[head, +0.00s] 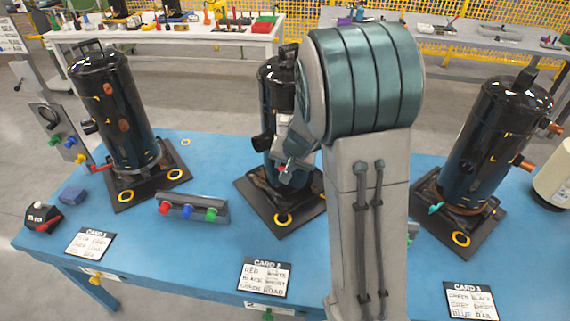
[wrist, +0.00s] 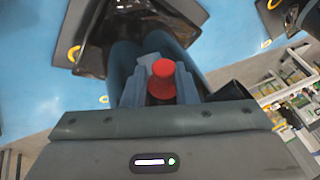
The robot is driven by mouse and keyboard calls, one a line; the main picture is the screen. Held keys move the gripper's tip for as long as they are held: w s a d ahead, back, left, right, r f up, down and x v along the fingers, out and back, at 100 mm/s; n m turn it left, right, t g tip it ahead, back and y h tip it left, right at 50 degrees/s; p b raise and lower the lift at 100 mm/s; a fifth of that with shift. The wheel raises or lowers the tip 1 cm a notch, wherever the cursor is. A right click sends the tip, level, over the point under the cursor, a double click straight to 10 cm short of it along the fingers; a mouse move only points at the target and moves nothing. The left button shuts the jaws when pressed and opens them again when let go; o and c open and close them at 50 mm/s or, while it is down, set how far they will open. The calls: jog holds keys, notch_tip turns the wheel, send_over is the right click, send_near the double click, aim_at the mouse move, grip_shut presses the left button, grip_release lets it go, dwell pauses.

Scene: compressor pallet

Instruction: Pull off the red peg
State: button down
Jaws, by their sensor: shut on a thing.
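The red peg (wrist: 162,82) shows in the wrist view between the two fingers of my gripper (wrist: 160,75), which is shut on it. In the head view my gripper (head: 287,168) is at the front right side of the middle black compressor (head: 270,105), with a small spot of red at its tip. My forearm covers the right part of this compressor. Whether the peg is still seated on a fitting or free of it is hidden.
Black compressors stand at left (head: 113,105) and right (head: 487,140) on the blue table (head: 200,265). A grey block with red, blue and green knobs (head: 192,209) lies between the left and middle ones. Printed cards lie along the front edge.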

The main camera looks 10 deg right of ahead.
jog(key=shift+s, duration=0.1)
jog(key=shift+s+a, duration=0.4)
jog(key=shift+s, duration=0.5)
jog(key=shift+s+a, duration=0.35)
jog(key=shift+s, duration=0.6)
jog(key=shift+s+a, duration=0.4)
jog(key=shift+s, duration=0.5)
jog(key=shift+f, duration=0.1)
